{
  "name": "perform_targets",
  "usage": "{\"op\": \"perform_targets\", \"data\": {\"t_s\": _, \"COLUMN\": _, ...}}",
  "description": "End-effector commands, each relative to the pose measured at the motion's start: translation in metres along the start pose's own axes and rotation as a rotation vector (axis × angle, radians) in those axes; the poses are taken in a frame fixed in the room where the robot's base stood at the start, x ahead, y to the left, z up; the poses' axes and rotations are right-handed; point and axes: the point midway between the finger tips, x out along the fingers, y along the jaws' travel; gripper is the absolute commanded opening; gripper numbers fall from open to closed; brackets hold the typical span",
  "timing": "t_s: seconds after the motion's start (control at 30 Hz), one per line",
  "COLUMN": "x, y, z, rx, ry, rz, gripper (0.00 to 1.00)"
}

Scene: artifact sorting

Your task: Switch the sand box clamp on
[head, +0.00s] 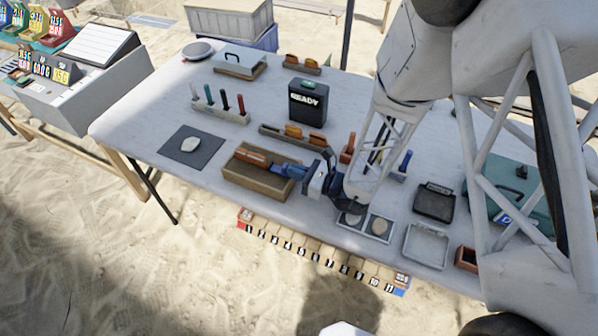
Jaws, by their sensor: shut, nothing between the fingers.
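The wooden box (236,176), which I take to be the sand box, stands near the table's front edge, left of my arm. A long orange-brown piece (251,156) lies at its back left; whether this is part of the clamp I cannot tell. My gripper (279,170) reaches in from the right with its blue fingers over the box's right part. It is shut and empty. Whether the fingertips touch anything in the box is too small to tell. The clamp's switch cannot be made out, and my gripper and wrist hide the box's right end.
On the white table (160,105), a black READY box (307,102) stands behind the sand box. A dark mat (191,146) with a pale stone lies left. Racks of coloured tools (220,108) stand behind. Small trays (426,245) lie right. A numbered strip (320,262) runs along the front.

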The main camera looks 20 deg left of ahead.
Motion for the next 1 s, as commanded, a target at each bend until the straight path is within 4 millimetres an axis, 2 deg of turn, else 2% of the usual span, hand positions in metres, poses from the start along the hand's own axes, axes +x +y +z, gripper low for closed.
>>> {"op": "perform_targets", "data": {"t_s": 0.33, "x": 0.001, "y": 0.0, "z": 0.0, "rx": -0.001, "ry": 0.0, "rz": 0.0, "gripper": 0.0}}
{"op": "perform_targets", "data": {"t_s": 0.67, "x": 0.022, "y": 0.0, "z": 0.0, "rx": -0.001, "ry": 0.0, "rz": 0.001, "gripper": 0.0}}
{"op": "perform_targets", "data": {"t_s": 1.0, "x": 0.027, "y": -0.001, "z": 0.001, "rx": -0.005, "ry": -0.001, "rz": 0.005, "gripper": 0.0}}
